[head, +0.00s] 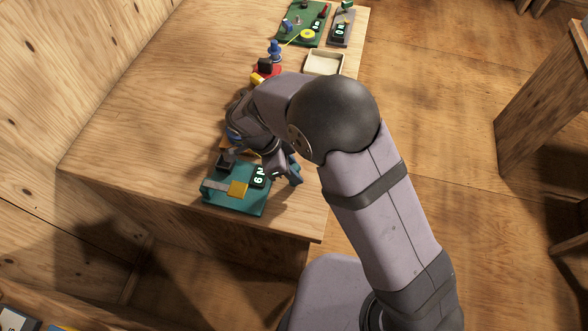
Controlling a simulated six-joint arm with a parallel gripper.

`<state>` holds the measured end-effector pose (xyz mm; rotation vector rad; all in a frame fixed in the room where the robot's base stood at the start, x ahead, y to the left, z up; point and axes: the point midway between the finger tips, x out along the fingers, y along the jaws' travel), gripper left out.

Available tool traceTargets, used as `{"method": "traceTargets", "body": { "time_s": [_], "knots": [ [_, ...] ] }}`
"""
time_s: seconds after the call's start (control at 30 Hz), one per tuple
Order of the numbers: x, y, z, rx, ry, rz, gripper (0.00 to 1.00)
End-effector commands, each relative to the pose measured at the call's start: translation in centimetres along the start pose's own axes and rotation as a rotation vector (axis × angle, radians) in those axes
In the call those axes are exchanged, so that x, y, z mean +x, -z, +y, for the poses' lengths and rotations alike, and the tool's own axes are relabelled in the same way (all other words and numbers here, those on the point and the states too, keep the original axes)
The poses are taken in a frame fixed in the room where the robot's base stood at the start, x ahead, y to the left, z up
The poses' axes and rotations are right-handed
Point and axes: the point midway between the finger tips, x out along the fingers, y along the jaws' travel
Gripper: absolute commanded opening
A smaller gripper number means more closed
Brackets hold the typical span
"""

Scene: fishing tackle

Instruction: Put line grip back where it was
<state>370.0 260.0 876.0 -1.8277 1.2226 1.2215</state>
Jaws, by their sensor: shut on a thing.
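My gripper (272,165) is low over the near part of the wooden table, at the right edge of a teal board. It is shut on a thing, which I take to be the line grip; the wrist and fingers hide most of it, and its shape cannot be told. A small blue-teal piece (295,171) shows just right of the fingers; I cannot tell whether it is part of the held thing.
A green board (292,37) and a grey board (345,40) with small parts lie at the table's far end. A cream open tray (324,62) is nearer. A blue piece (274,48) and red piece (272,69) stand behind my wrist. The table's left side is clear.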

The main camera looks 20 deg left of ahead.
Motion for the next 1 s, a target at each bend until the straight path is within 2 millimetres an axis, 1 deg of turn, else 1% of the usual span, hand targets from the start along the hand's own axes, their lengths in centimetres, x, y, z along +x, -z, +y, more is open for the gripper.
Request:
{"method": "traceTargets", "body": {
  "time_s": [0.13, 0.37, 0.53, 0.57, 0.6, 0.63, 1.0],
  "knots": [
    [0.76, -0.3, -0.01, 0.0, 0.001, 0.0, 0.0],
    [0.82, -0.35, -0.03, 0.001, 0.002, 0.0, 0.0],
    [1.22, -0.51, -0.03, 0.001, 0.001, -0.001, 0.0],
    [1.08, -0.45, -0.03, 0.001, 0.001, -0.001, 0.28],
    [1.05, -0.44, -0.02, 0.0, 0.001, -0.001, 0.37],
    [1.05, -0.44, -0.02, 0.0, 0.001, -0.001, 0.39],
    [0.82, -0.34, -0.02, 0.0, 0.001, 0.0, 0.39]
  ]
}}
